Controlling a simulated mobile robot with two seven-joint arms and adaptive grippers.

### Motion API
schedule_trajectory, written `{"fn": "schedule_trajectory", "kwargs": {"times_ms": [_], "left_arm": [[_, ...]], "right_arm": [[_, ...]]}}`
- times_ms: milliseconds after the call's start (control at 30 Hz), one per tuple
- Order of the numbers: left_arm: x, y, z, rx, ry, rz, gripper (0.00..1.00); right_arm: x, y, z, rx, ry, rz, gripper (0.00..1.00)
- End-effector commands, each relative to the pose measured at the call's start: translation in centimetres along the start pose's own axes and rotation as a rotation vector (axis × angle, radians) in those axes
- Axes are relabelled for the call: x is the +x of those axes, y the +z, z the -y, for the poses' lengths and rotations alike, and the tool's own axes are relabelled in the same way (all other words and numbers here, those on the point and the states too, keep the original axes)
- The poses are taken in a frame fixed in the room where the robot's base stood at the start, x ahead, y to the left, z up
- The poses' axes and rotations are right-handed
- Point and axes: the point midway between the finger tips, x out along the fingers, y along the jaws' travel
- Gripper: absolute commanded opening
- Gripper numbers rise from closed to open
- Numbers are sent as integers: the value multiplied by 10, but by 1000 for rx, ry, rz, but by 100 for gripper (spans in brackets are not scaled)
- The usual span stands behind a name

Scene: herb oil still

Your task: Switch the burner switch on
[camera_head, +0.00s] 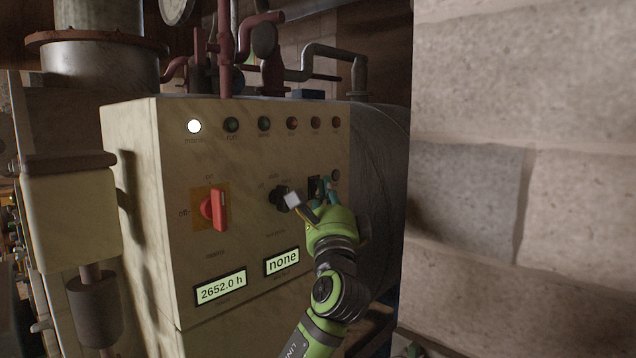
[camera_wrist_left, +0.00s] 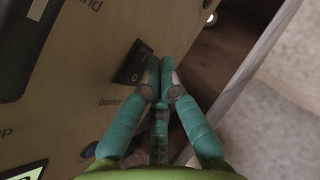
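The burner switch (camera_head: 313,187) is a small black rocker on the right part of the cream control panel (camera_head: 240,160). In the left wrist view the switch (camera_wrist_left: 131,64) sits above a label that seems to read "burner". I cannot tell its on or off position. My left gripper (camera_head: 325,189) is in front of the panel at the switch's right side and partly covers that area. In the wrist view its teal fingertips (camera_wrist_left: 160,64) are together, with nothing between them, just right of the switch. Contact with the switch cannot be told. My right gripper is not in view.
Left of the switch are a black selector knob (camera_head: 279,198) and a red rotary switch (camera_head: 215,210). A white lamp (camera_head: 194,126) is lit; the other lamps look dim. Displays read "none" (camera_head: 282,262) and "2652.0 h" (camera_head: 220,288). A stone wall (camera_head: 520,190) stands at right.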

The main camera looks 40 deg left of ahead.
Motion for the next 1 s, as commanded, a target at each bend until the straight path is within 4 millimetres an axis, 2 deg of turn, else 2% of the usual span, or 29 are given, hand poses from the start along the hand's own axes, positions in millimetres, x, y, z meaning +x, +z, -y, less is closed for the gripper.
{"fn": "schedule_trajectory", "kwargs": {"times_ms": [300, 667, 1000], "left_arm": [[-10, -7, 7, 0, -1, -2, 0], [-12, -9, 8, 0, -1, -1, 0], [-34, -25, 25, -3, -1, -2, 0]], "right_arm": [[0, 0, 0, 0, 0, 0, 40], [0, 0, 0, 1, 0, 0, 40], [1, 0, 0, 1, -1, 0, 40]]}}
